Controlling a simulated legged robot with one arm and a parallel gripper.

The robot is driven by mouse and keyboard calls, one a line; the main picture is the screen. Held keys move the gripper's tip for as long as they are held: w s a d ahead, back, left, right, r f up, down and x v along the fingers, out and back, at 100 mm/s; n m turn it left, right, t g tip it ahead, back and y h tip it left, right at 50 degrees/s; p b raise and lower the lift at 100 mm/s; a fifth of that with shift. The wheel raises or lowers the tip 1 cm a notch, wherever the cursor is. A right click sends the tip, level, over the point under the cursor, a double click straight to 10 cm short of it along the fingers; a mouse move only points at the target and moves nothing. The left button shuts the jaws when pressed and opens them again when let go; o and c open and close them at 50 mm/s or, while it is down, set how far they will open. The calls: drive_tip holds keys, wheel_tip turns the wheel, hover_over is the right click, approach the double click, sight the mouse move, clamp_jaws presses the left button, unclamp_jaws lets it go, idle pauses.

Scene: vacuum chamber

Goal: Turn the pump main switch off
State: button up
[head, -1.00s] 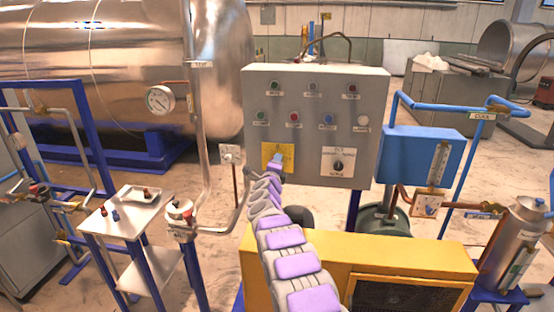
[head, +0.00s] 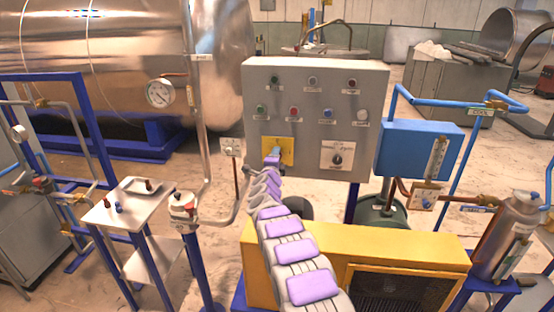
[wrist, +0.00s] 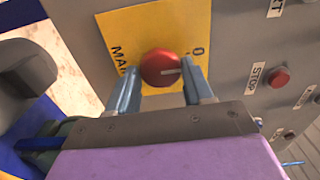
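The pump main switch is a red round knob (wrist: 161,68) on a yellow plate (wrist: 175,25), with a pale pointer line toward the right of the picture. A "0" mark is at its upper right, and a partly hidden "MAI..." label is at its left. In the head view the yellow plate (head: 288,147) is at the lower left of the grey control panel (head: 315,85); my gripper hides the knob there. My gripper (wrist: 162,78) has its two blue fingers apart, one on either side of the knob. Contact with the knob cannot be made out.
A red STOP button (wrist: 278,78) is beside the yellow plate. The panel also carries several small buttons and a black rotary knob (head: 337,159).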

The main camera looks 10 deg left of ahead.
drive_tip(key=o, duration=0.4)
drive_tip(key=shift+a+f, duration=0.15)
drive_tip(key=shift+a, duration=0.3)
drive_tip(key=shift+o, duration=0.2)
drive_tip(key=shift+d, duration=0.15)
drive_tip(key=s+a+b, duration=0.1)
drive_tip(key=s+b, duration=0.1)
drive_tip(key=s, duration=1.5)
drive_tip(key=shift+s, duration=0.2)
drive_tip(key=shift+d, duration=0.1)
